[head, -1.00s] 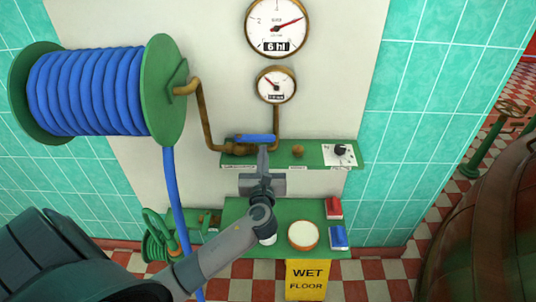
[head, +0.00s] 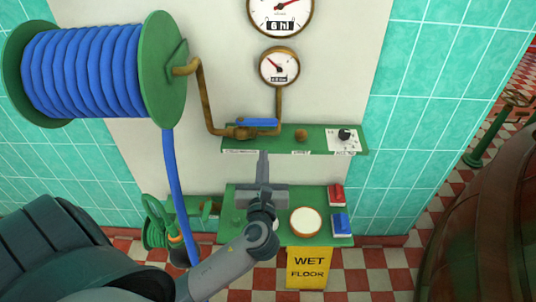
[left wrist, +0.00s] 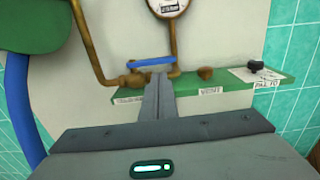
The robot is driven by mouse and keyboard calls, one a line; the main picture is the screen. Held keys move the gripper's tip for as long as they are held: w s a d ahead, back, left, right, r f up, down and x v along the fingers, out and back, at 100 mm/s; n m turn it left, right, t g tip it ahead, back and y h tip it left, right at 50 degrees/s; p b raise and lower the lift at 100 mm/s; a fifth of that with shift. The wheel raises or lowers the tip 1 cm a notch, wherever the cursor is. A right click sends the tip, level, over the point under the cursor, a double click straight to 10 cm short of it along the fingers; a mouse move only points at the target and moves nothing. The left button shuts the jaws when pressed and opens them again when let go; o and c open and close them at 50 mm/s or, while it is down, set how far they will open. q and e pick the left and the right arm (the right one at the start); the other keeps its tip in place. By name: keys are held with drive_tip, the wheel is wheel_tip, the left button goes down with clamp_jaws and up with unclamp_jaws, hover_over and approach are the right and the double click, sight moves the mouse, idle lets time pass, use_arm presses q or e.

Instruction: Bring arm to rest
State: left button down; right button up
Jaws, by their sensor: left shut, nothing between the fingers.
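My left gripper (head: 263,157) is shut and empty, its fingers together and pointing at the wall just below the green panel shelf (head: 222,142). In the left wrist view the closed fingers (left wrist: 159,84) overlap the shelf's front, below the blue valve handle (left wrist: 152,62). The blue valve handle (head: 256,123) lies crosswise on the brass pipe; whether the fingertips touch anything there I cannot tell. My right gripper is in neither view.
A lower green shelf (head: 270,237) holds a round white-topped tin (head: 306,221), a red box (head: 336,194) and a blue box (head: 341,223). A yellow wet floor sign (head: 308,268) hangs below. A hose reel (head: 163,70) is upper left, with its blue hose (head: 174,190). A copper kettle (head: 488,220) stands right.

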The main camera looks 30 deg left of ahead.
use_arm(q)
drive_tip(key=shift+v, duration=0.8)
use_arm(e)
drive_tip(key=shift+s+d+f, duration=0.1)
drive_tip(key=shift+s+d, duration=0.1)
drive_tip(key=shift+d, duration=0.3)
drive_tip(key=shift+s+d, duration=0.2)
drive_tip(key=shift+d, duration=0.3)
use_arm(q)
drive_tip(key=shift+w+d, duration=0.1)
drive_tip(key=shift+w, duration=0.05)
